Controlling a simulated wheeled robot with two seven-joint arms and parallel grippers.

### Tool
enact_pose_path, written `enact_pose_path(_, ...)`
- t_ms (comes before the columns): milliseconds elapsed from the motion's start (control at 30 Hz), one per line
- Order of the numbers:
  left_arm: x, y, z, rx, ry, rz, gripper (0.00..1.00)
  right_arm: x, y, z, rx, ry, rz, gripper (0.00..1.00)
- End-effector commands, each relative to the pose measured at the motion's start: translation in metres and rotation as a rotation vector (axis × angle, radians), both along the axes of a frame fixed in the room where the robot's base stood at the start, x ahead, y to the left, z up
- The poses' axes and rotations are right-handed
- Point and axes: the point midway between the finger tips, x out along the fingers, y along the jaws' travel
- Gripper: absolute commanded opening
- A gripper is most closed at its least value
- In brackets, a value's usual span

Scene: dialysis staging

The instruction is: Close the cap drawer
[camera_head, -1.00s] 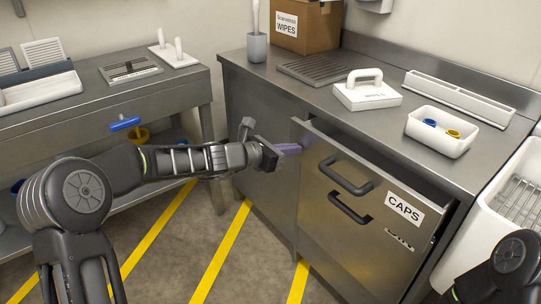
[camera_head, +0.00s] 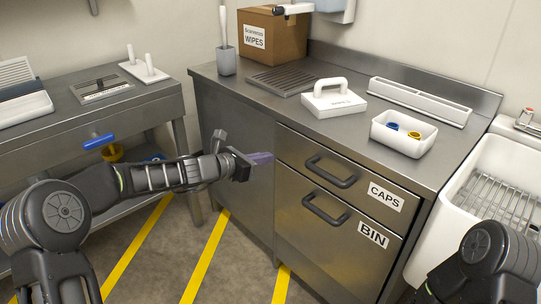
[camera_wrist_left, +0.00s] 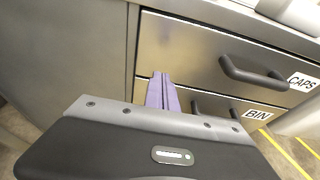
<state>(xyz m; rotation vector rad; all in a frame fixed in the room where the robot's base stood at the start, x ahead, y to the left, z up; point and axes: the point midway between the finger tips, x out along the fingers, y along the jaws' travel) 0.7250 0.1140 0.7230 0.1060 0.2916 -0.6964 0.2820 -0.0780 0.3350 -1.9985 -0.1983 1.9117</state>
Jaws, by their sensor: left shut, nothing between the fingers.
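The cap drawer (camera_head: 337,178) is the upper drawer of the steel cabinet, with a black bar handle and a CAPS label. Its front looks flush with the cabinet, in line with the BIN drawer (camera_head: 330,228) below. In the left wrist view the cap drawer front (camera_wrist_left: 190,52) also looks shut. My left gripper (camera_head: 262,158) is shut and empty, its purple fingers near the left edge of the drawer front. In the wrist view the fingers (camera_wrist_left: 162,92) overlap the drawer fronts; I cannot tell whether they touch. My right arm shows at the lower right, its gripper out of view.
On the counter are a white handled box (camera_head: 333,101), a white bin (camera_head: 403,133) with blue and yellow caps, and a cardboard wipes box (camera_head: 272,36). A sink (camera_head: 500,195) stands at right. A steel side table (camera_head: 90,115) stands at left. The striped floor in front is open.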

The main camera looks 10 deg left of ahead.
Motion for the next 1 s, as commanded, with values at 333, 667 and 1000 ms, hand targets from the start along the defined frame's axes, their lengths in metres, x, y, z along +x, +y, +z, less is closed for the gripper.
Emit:
enact_pose_path(333, -0.053, 0.046, 0.025, 0.001, -0.004, 0.003, 0.0, -0.001, 0.002, 0.01, 0.003, 0.0, 0.004, 0.36)
enact_pose_path(667, -0.065, 0.055, 0.028, -0.001, -0.003, 0.001, 0.0, -0.001, 0.003, 0.012, 0.004, 0.001, 0.006, 0.36)
enact_pose_path(1000, -0.063, 0.061, 0.02, 0.094, -0.039, -0.004, 0.0, -0.001, 0.002, 0.012, 0.003, 0.002, 0.005, 0.36)
